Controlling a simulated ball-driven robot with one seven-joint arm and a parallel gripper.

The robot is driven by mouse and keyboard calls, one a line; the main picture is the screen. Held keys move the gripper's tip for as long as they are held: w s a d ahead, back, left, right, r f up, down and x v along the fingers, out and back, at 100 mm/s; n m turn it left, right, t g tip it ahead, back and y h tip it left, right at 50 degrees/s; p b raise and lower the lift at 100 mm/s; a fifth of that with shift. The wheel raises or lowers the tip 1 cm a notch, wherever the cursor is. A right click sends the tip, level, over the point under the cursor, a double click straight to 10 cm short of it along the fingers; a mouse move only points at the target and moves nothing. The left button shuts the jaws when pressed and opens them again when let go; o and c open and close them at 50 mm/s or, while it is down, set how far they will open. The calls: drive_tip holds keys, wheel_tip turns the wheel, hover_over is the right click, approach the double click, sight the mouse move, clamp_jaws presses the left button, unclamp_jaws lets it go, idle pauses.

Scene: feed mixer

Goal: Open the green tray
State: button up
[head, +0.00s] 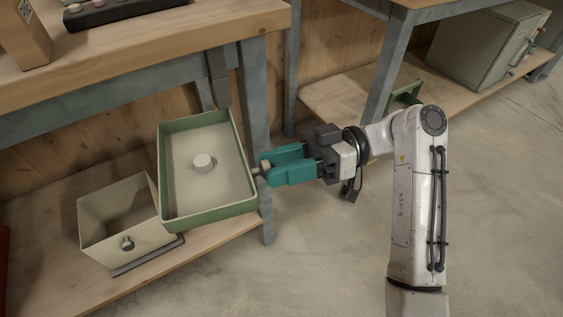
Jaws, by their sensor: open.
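The green tray (209,216) is a shallow open box with green walls and a pale floor. It juts out from under the wooden workbench, over the lower shelf. A small white cylinder (203,163) sits on its floor near the middle. My gripper (264,171), with teal fingers, is at the tray's right side, close to a small knob (258,170) on that wall. The jaws are open around or beside the knob; I cannot tell whether they touch it.
A cream drawer box (106,226) with a dark knob stands lower left on the wooden shelf (191,256). The workbench (150,62) overhangs behind, with a metal leg (256,120) near the tray. A grey-green cabinet (487,45) stands at upper right. The concrete floor at lower middle is clear.

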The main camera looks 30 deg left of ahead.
drive_tip(key=shift+o, duration=1.2)
drive_tip(key=v, duration=1.1)
drive_tip(key=shift+p, duration=0.3)
drive_tip(key=shift+s+f, duration=0.1)
